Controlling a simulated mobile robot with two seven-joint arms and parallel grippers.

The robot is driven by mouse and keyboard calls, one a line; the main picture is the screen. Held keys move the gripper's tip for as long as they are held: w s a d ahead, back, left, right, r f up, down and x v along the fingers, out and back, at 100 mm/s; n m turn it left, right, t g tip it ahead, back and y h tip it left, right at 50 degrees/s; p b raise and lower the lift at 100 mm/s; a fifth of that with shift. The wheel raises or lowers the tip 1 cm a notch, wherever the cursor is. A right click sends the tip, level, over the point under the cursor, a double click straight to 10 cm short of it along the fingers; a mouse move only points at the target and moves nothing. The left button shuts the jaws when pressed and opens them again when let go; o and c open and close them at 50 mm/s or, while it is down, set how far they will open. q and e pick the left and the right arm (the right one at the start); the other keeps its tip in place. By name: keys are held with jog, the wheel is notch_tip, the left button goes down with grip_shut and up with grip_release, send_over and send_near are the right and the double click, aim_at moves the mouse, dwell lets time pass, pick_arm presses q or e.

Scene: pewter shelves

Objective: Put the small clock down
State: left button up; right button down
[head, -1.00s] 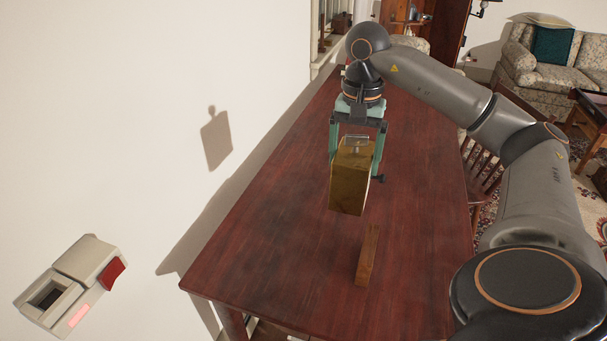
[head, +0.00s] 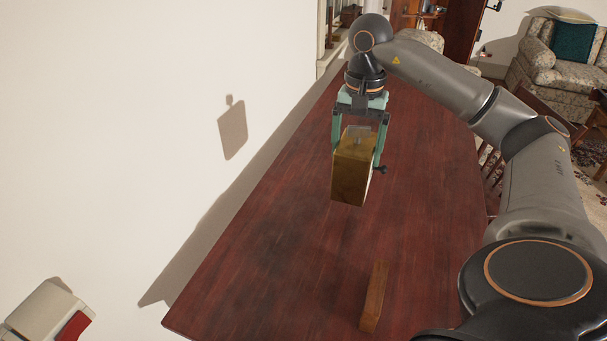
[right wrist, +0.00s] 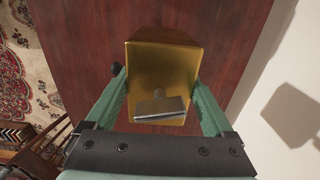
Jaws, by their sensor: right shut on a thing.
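The small clock (head: 351,178) is a gold-brown box with a small metal handle on top. My right gripper (head: 358,145) is shut on it, one green finger on each side, and holds it upright over the dark red wooden table (head: 270,250). In the right wrist view, the clock (right wrist: 163,72) sits between the fingers of the gripper (right wrist: 160,95), with the table top behind it. The clock's underside is hidden, and I cannot tell its exact height above the table. My left gripper is not in view.
A narrow wooden block (head: 374,297) lies on the table in front of the clock. A white wall (head: 120,130) runs along the table's left side. A chair (right wrist: 45,145) stands beside the table. Much of the table top is clear.

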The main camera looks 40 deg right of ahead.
jog(key=w+a+f, duration=0.2)
jog(key=w+f, duration=1)
jog(key=shift+w+a+f, duration=0.15)
jog(key=shift+w+a, duration=0.15)
jog(key=shift+a, duration=0.05)
grip_release()
jog(key=shift+s+f, duration=0.1)
jog(key=shift+f, duration=0.1)
notch_tip(320, 180, up, 12)
jog(key=p, duration=0.1)
jog(key=shift+r, duration=0.2)
jog(key=shift+f, duration=0.1)
dwell(0.3)
